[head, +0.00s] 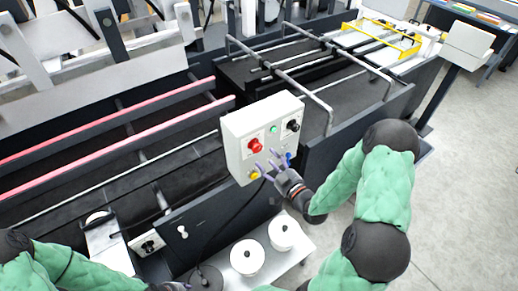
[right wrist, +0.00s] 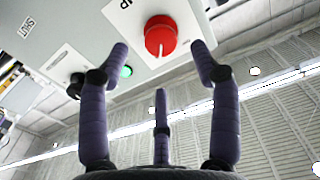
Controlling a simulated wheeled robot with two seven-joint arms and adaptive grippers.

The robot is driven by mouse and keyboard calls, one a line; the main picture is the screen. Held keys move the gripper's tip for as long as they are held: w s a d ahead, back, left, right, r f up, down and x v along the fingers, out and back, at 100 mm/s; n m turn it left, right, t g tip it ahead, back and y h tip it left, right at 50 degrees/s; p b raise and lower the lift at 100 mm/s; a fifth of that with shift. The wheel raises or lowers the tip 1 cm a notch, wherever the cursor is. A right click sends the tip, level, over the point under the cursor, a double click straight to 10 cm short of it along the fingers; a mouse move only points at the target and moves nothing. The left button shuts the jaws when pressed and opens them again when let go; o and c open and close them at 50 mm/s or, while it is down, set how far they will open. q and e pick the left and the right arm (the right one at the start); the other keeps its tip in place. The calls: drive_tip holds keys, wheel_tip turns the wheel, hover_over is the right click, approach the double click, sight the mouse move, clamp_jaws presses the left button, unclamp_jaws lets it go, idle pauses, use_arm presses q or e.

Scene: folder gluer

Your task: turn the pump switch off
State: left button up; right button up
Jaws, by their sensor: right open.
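A white control box (head: 240,130) stands on the machine's near side. It carries a red knob (head: 255,146) on a white plate, and a black knob (head: 293,125) on another plate. In the right wrist view the red knob (right wrist: 160,36) is ahead of the fingers, with a white line on it and a partly cut-off label. I cannot read which is the pump switch. My right gripper (head: 268,166) is open and empty in front of the box's lower part, just below the red knob. My left gripper (head: 176,287) barely shows at the bottom edge.
A green button (head: 274,129), a yellow button (head: 254,174) and a blue button (head: 289,155) are close by on the box. White lidded pots (head: 246,258) stand below. A small panel with a black switch (head: 148,245) is at lower left. Open floor lies right.

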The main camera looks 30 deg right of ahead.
sight(258, 150)
drive_tip(key=w, duration=0.6)
drive_tip(key=shift+w+a+p, duration=0.15)
drive_tip(key=shift+a+p, duration=0.1)
drive_tip(key=shift+p, duration=0.1)
drive_tip(key=c, duration=1.1)
